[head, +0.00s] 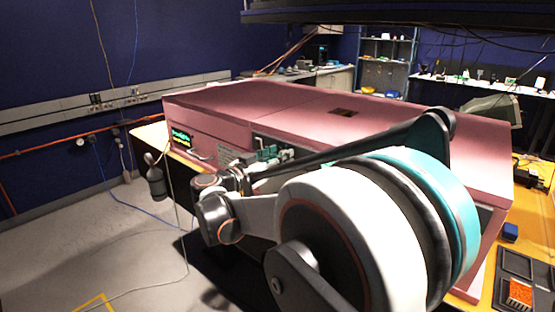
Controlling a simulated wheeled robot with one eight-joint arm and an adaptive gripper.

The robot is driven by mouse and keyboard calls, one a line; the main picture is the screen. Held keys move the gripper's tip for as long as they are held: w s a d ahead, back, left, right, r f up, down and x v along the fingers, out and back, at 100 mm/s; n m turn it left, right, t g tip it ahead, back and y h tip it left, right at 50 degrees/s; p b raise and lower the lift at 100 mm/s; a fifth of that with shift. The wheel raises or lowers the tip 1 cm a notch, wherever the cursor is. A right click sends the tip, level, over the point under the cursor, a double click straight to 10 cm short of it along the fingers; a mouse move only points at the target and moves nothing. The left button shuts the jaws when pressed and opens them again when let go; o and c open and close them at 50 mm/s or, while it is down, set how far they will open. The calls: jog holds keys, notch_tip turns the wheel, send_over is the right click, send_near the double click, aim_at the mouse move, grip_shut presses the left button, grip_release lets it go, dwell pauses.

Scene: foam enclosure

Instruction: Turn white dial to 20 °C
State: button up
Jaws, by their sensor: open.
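The pink foam enclosure (300,115) stands on an orange-topped table. A green-lit display (181,137) is at the left of its front face. I cannot make out the white dial for certain; my arm covers much of the front. My arm reaches in from the lower right, and its far end is close to the enclosure front. My gripper (240,178) is small and dark there, right of the display and below it. It is open; its fingers are hard to tell apart, and I see nothing held in it.
Small electronic parts with green pieces (270,155) show at an opening in the front. A dark cylinder (155,184) with a cable is left of my wrist. A blue item (510,231) and a black tray (515,268) lie at the right. The floor at left is mostly clear.

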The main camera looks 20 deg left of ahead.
grip_shut()
jog(key=n+p, duration=0.5)
jog(key=n, duration=1.8)
jog(key=shift+n, duration=0.4)
dwell(0.4)
jog(key=shift+f, duration=0.1)
